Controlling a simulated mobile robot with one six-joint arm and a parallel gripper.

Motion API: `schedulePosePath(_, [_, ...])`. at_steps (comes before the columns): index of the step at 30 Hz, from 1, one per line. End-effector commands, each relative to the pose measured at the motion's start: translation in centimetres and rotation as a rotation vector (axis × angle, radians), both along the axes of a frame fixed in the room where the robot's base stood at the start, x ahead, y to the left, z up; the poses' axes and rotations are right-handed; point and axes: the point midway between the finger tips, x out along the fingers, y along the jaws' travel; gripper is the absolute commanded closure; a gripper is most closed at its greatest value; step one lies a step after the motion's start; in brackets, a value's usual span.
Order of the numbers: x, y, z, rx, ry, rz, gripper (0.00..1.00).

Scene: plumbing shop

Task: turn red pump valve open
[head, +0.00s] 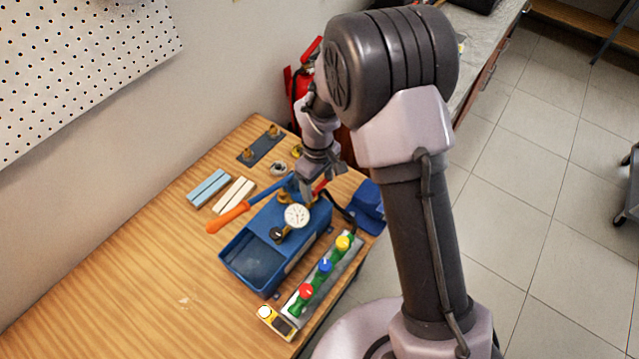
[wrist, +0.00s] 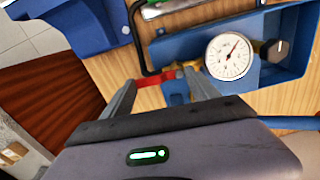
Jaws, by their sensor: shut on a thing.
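The red pump valve (wrist: 150,80) is a small red lever beside the blue pump body, and it shows between my fingertips in the wrist view. My gripper (wrist: 161,78) is closed on it, one finger at each end of its visible part. In the head view my gripper (head: 309,191) reaches down to the far end of the blue pump (head: 233,262), and the red lever (head: 320,186) shows beside the fingers. The pump's round white gauge (head: 296,216) stands near; its dial also shows in the wrist view (wrist: 226,58). The lever's pivot is partly hidden by my fingers.
The pump's orange handle (head: 228,217) sticks out left. A manifold with red (head: 305,291), blue (head: 325,265) and yellow (head: 342,243) knobs lies right of the pump, near the table edge. Blue and white bars (head: 208,187) lie left. The table's front left is clear.

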Motion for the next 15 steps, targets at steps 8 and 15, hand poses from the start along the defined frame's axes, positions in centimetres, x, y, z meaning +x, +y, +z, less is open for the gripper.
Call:
schedulePosePath(8, [0.25, 0.21, 0.11, 0.001, -0.003, 0.069, 0.72])
schedulePosePath(15, [0.28, 0.23, 0.11, 0.001, -0.003, 0.082, 0.71])
